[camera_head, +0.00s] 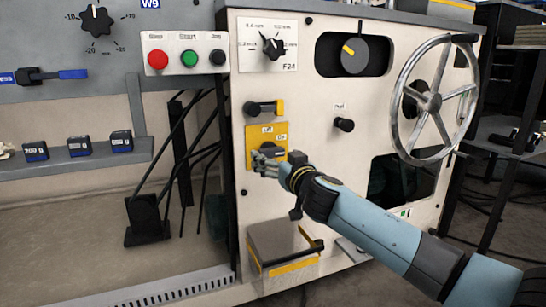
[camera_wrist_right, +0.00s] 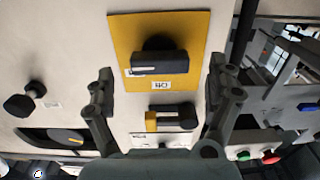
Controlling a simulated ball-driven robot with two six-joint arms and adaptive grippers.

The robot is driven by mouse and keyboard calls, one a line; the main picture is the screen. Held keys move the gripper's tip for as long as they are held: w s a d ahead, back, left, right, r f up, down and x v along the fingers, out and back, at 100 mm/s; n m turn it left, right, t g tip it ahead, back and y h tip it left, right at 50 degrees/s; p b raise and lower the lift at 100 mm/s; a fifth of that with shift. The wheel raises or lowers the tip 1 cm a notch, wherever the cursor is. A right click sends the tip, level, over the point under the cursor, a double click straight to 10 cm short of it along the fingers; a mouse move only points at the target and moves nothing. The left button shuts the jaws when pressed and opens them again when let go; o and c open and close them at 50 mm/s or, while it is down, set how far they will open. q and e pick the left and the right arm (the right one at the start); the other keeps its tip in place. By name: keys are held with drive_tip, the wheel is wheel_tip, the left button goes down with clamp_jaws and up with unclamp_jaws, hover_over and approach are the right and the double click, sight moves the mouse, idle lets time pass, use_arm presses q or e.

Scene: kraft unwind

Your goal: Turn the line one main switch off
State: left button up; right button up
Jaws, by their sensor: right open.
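The main switch plate (camera_head: 252,138) is a yellow square on the cream machine front, left of centre in the head view. My right gripper (camera_head: 267,158) is in front of its lower part and hides most of the knob there. In the right wrist view the yellow plate (camera_wrist_right: 193,27) shows upside down, with a black knob (camera_wrist_right: 159,63) whose bar lies level. A small label (camera_wrist_right: 161,85) is beside the bar. My right gripper (camera_wrist_right: 163,92) is open, its fingers on either side and apart from the knob, with nothing between them gripped. My left gripper is not in view.
A black lever with a yellow end (camera_head: 264,107) sits just above the plate. A handwheel (camera_head: 432,102), a small black knob (camera_head: 344,125) and a dial (camera_head: 352,52) are to the right. Red (camera_head: 158,59) and green (camera_head: 190,58) buttons are at upper left. A box (camera_head: 283,243) juts out below.

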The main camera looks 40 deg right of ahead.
drive_tip(key=shift+x, duration=1.35)
drive_tip(key=c, duration=1.2)
drive_tip(key=shift+o, duration=0.2)
